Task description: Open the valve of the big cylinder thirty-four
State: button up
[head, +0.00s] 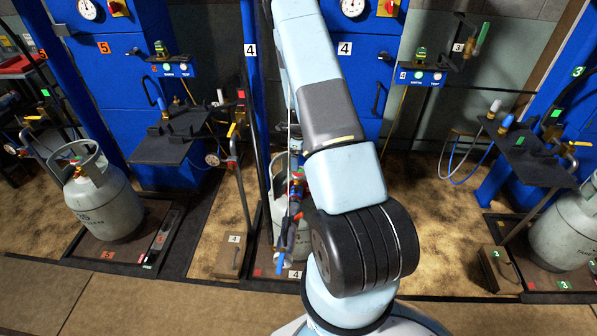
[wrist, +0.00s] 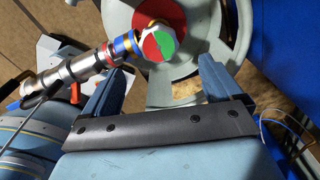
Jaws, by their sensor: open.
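In the wrist view, a valve knob (wrist: 158,43) with a red and green face and a pale rim sits inside the grey collar (wrist: 214,22) of a cylinder. A metal filling connector (wrist: 80,72) with blue and red rings runs left from the valve. My gripper (wrist: 166,66) is open and empty, with its fingers apart on either side below the knob; I see no contact. In the head view, the grey cylinder (head: 278,208) at station 4 is mostly hidden behind my arm. Its number cannot be read, and my gripper is hidden there.
A grey cylinder (head: 103,208) stands on the station 5 scale at left. Another cylinder (head: 566,232) stands at station 3 at right. Dark shelves (head: 172,148) and blue cabinets (head: 130,80) crowd the sides. Bare floor (head: 150,312) lies in front.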

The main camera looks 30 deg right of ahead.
aim_at(299, 172)
notch_tip(299, 172, down, 8)
jog(key=shift+r, duration=0.25)
